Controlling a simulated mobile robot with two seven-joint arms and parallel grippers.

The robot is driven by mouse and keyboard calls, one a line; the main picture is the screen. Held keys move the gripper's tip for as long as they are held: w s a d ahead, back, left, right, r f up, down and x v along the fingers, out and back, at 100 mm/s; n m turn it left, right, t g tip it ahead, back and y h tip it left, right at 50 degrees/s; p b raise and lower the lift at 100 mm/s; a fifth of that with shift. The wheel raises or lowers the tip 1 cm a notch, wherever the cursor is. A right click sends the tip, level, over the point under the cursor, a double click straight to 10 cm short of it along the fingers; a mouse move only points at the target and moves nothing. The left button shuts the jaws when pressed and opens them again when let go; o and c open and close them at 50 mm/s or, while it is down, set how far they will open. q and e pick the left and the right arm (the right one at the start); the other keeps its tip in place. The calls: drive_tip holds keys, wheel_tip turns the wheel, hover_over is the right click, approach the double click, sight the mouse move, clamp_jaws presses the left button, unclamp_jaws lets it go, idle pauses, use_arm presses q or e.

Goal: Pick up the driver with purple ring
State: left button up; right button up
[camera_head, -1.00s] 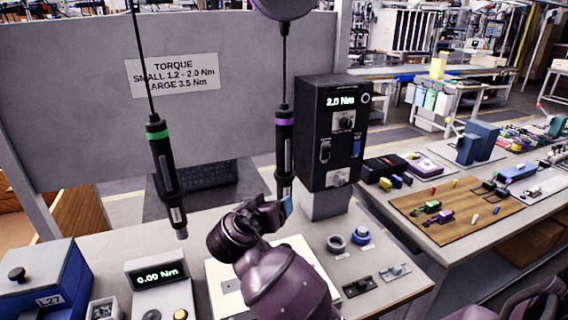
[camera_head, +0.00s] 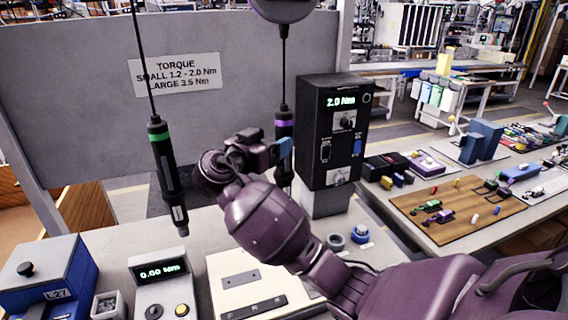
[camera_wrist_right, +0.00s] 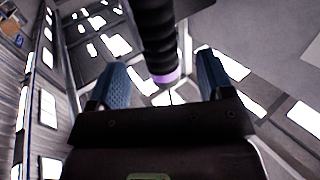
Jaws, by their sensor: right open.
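The driver with the purple ring (camera_head: 284,121) hangs upright from a cable beside the black torque box. Part of its body is hidden behind my right gripper (camera_head: 286,148), which is raised at the driver's middle. In the right wrist view the driver's dark body and purple ring (camera_wrist_right: 165,77) show between the two blue fingers of the open right gripper (camera_wrist_right: 162,88). I cannot tell whether either finger touches it. A second driver with a green ring (camera_head: 159,136) hangs slightly tilted to the left. My left gripper does not show.
The black torque box (camera_head: 318,110) reading 2.0 Nm stands close to the right of the purple-ring driver. A 0.00 Nm meter (camera_head: 162,285) and a blue box (camera_head: 45,275) stand front left. A grey panel (camera_head: 70,100) is behind the drivers.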

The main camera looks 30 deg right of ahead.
sight(279, 136)
drive_tip(key=p+x, duration=0.1)
drive_tip(key=x, duration=0.3)
drive_tip(key=shift+d+r+p, duration=0.1)
drive_tip(key=shift+p, duration=0.2)
drive_tip(key=shift+w+d, duration=0.15)
drive_tip(key=shift+d, duration=0.3)
drive_tip(key=shift+c, duration=0.5)
